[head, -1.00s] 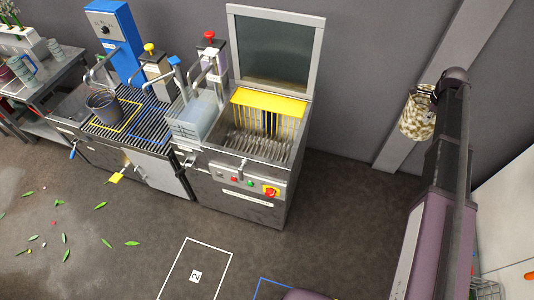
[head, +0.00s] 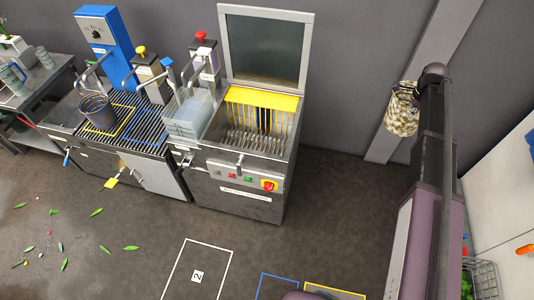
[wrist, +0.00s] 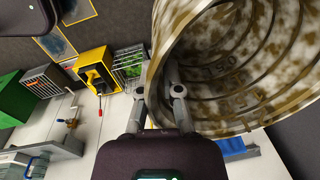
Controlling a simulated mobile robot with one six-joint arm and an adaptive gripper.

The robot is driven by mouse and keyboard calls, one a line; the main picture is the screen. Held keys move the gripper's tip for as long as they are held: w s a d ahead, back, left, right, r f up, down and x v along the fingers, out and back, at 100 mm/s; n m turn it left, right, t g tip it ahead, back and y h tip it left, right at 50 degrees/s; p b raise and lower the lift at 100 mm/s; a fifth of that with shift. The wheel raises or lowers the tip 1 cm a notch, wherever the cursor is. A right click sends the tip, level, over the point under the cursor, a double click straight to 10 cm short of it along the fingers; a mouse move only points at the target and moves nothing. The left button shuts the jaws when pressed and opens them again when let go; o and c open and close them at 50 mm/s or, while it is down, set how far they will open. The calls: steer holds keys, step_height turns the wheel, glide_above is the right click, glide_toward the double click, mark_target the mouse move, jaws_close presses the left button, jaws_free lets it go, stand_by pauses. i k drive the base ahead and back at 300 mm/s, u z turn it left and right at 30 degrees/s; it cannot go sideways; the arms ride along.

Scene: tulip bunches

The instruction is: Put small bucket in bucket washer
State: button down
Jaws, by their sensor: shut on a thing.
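The small bucket (head: 401,112) is pale with brown stains and hangs from my gripper at the right of the head view. In the wrist view the bucket (wrist: 245,75) fills the upper right, its open mouth and ribbed, dirty inside facing the camera. My gripper (wrist: 175,88) is shut on the bucket's wall near the rim. In the head view my arm hides most of the gripper. The bucket washer (head: 237,175) is a steel machine left of the bucket, with its glass-panelled lid (head: 263,48) raised. Its basin shows bristles and a yellow rack (head: 262,98).
A grey bucket (head: 96,110) stands on the slatted drain counter left of the washer. A blue control post (head: 108,45) and taps rise behind it. Open floor with painted rectangles (head: 197,276) lies in front; leaves litter the left. A wall pillar (head: 420,75) stands behind the bucket.

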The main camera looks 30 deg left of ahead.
mark_target(245, 153)
steer(key=z, duration=0.05)
steer(key=k, duration=0.9)
steer(key=u, duration=1.2)
steer(key=i, duration=1)
steer(key=u, duration=0.1)
